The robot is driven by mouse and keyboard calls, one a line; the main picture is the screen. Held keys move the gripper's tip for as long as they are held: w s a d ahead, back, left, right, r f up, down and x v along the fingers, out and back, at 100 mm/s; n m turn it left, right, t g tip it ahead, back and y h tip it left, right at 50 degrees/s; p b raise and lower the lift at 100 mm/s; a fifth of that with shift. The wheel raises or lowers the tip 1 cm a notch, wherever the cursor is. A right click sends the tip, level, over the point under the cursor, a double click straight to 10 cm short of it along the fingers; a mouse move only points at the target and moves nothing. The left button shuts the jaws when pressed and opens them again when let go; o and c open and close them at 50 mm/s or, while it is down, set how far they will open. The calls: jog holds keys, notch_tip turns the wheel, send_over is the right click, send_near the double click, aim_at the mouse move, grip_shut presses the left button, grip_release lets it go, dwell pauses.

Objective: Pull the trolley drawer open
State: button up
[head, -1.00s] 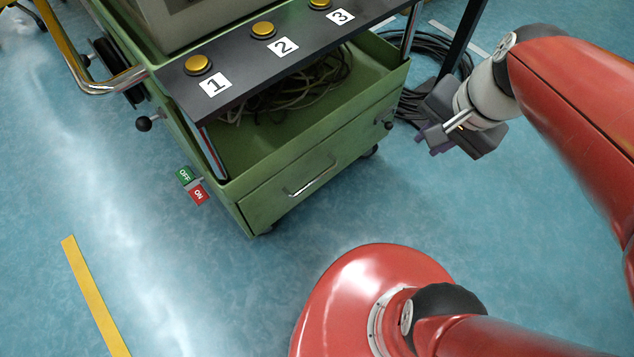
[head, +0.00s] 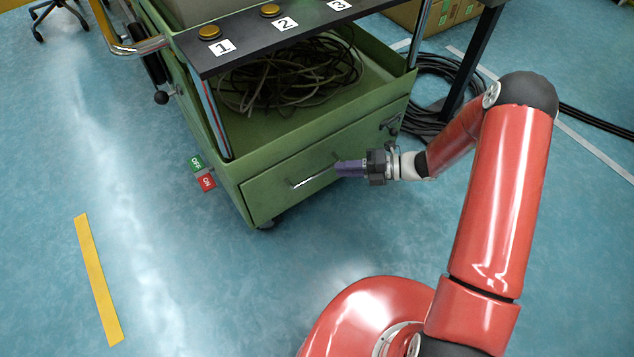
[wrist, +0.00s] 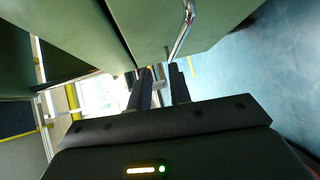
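The green trolley (head: 225,172) stands left of my arm. Its drawer (head: 270,195) looks shut, with the front flush in the body. A slim chrome bar handle (head: 310,178) runs across the drawer front, and it also shows in the wrist view (wrist: 184,32). My gripper (head: 338,168) is at the handle's right end, close to the drawer front. In the wrist view its fingers (wrist: 162,72) stand apart, with the handle ahead and slightly right of them. I cannot tell whether they touch it.
An open tray of cables (head: 290,80) lies above the drawer, under a black shelf (head: 260,48) with numbered yellow buttons. A black knob (head: 161,97) and an OFF/ON switch (head: 203,172) project at left. Floor before the drawer is clear up to my red base.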

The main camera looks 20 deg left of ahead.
aim_at(316, 174)
jog(key=a+f+m, duration=0.1)
jog(key=a, duration=0.1)
jog(key=a+f+m, duration=0.1)
jog(key=a+f, duration=0.1)
jog(key=a, duration=0.1)
jog(key=s+a+f+m+t+y, duration=0.1)
jog(key=a, duration=0.2)
jog(key=shift+a+f, duration=0.1)
jog(key=shift+f, duration=0.15)
grip_shut()
